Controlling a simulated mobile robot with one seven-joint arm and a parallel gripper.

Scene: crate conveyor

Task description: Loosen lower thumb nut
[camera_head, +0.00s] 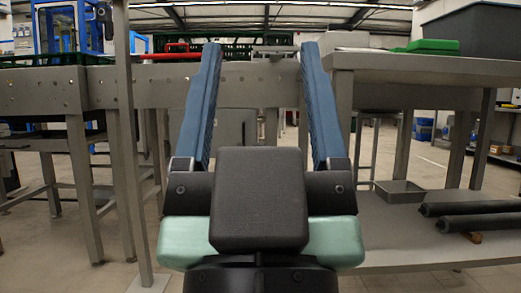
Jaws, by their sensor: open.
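My gripper (260,48) is in the middle of the view, seen from behind. Its two blue fingers point away from me, wide apart, with nothing between them. The fingertips appear in line with the conveyor's side rail (160,88); I cannot tell how far off it is. A grey upright post (124,130) stands left of my gripper. A small dark fitting (104,14) sits at the post's top left; I cannot tell whether it is a thumb nut. No lower thumb nut can be made out clearly.
A grey bench (430,68) on the right carries a green lid (433,46) and a dark bin (487,35). Its lower shelf (400,245) holds black rollers (470,207) and a shallow tray (400,191). Green crates (215,48) and a blue-framed machine (62,30) stand behind.

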